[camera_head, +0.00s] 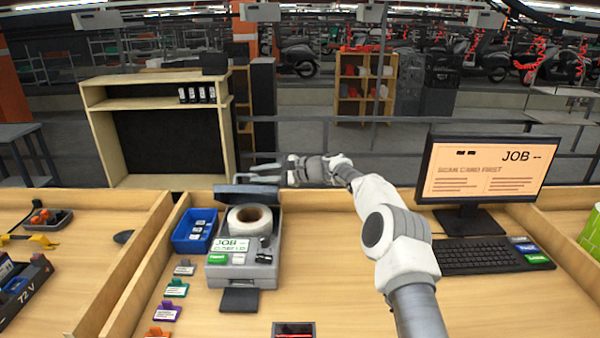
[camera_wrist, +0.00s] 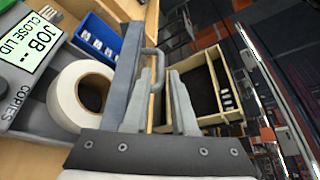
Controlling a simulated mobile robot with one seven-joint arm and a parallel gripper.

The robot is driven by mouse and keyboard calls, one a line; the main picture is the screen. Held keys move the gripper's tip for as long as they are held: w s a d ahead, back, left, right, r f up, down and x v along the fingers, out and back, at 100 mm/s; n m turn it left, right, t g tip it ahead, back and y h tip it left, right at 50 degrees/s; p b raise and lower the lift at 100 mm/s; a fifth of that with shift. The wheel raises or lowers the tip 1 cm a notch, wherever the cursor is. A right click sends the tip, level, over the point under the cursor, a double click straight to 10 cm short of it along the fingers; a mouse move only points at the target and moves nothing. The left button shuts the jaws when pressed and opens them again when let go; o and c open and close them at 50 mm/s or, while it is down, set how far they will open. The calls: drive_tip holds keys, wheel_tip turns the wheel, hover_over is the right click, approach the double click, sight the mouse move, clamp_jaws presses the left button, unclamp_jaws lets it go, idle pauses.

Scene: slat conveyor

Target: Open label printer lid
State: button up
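The grey label printer (camera_head: 240,272) stands on the desk with its lid (camera_head: 246,190) raised at the back. A white label roll (camera_head: 250,218) shows inside, also in the wrist view (camera_wrist: 66,98). The lid (camera_wrist: 122,80) appears nearly edge-on in the wrist view, with a bar handle (camera_wrist: 159,62) on its far side. My gripper (camera_head: 256,172) is behind the raised lid, its fingers pointing left. The printer screen (camera_wrist: 30,40) reads "CLOSE LID".
A blue bin (camera_head: 195,230) stands left of the printer, with several coloured cards below it. A monitor (camera_head: 480,170) and keyboard (camera_head: 490,256) are on the right. A low wooden edge runs along the desk's back. The desk is clear right of the printer, under my arm.

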drive_tip(key=b+v, duration=0.2)
drive_tip(key=v, duration=1.2)
drive_tip(key=shift+d+r+b, duration=0.2)
drive_tip(key=shift+d+b, duration=0.1)
drive_tip(key=shift+d, duration=0.05)
